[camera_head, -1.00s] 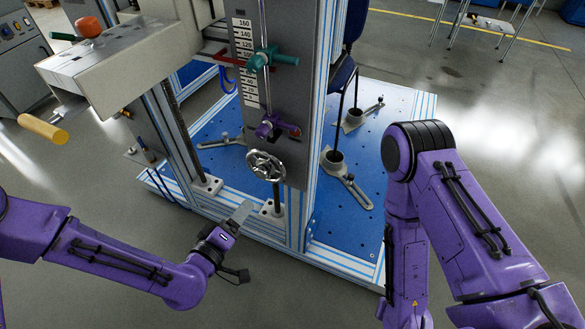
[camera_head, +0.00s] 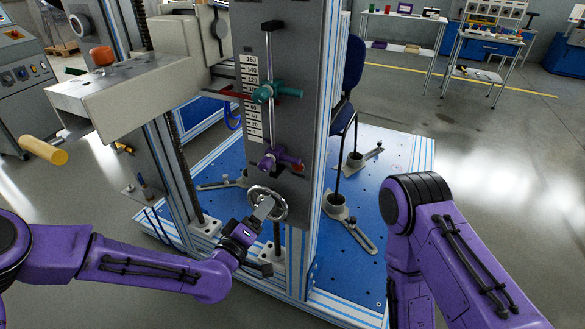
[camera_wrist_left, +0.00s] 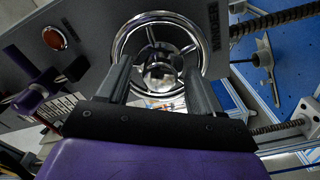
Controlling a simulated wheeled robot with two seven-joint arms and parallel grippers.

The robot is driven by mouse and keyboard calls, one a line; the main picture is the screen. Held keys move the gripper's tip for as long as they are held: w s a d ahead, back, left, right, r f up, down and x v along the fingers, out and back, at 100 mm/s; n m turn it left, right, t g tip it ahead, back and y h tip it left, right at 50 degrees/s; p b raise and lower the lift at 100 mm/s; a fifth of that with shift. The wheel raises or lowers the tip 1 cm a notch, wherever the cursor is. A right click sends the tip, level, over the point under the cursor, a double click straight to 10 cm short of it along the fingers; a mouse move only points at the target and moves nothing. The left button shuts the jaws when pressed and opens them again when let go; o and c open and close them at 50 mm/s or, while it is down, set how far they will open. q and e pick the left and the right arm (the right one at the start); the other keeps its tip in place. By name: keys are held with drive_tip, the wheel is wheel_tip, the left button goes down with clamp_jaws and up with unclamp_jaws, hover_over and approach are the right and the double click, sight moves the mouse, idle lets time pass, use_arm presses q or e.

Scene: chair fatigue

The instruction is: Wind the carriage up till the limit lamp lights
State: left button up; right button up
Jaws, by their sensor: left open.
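The chrome handwheel (camera_head: 281,205) is on the lower part of the grey upright panel. My left gripper (camera_head: 263,207) is open at the wheel's front. In the left wrist view the wheel's round hub (camera_wrist_left: 160,75) shows between the fingertips (camera_wrist_left: 160,82); contact cannot be told. A round orange-red lamp (camera_wrist_left: 55,38) is on the panel beside the wheel; I cannot tell whether it is lit. The beige head (camera_head: 135,88), apparently the carriage, has a red pointer (camera_head: 232,94) by the scale (camera_head: 250,100). My right arm shows; its gripper is outside the view.
A teal clamp (camera_head: 275,92) and a purple clamp (camera_head: 272,162) sit on the vertical rod by the scale. A yellow handle (camera_head: 45,151) sticks out left. A blue chair (camera_head: 350,75) stands behind the frame on the blue base plate (camera_head: 370,190).

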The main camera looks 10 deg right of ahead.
use_arm(q)
drive_tip(key=shift+w+d+r, duration=0.15)
drive_tip(key=shift+w+r, duration=0.1)
drive_tip(key=shift+r, duration=0.45)
use_arm(e)
drive_tip(key=shift+a+r, duration=0.2)
drive_tip(key=shift+r, duration=0.05)
use_arm(q)
drive_tip(key=s+a+n, duration=0.1)
drive_tip(key=s+a+f+n, duration=0.1)
drive_tip(key=s+n, duration=0.1)
drive_tip(key=shift+s+a+f, duration=0.2)
drive_tip(key=shift+s+a, duration=0.05)
use_arm(e)
drive_tip(key=shift+w+d+f, duration=0.15)
drive_tip(key=shift+d+f, duration=0.25)
drive_tip(key=shift+d, duration=0.1)
use_arm(q)
drive_tip(key=shift+n, duration=0.3)
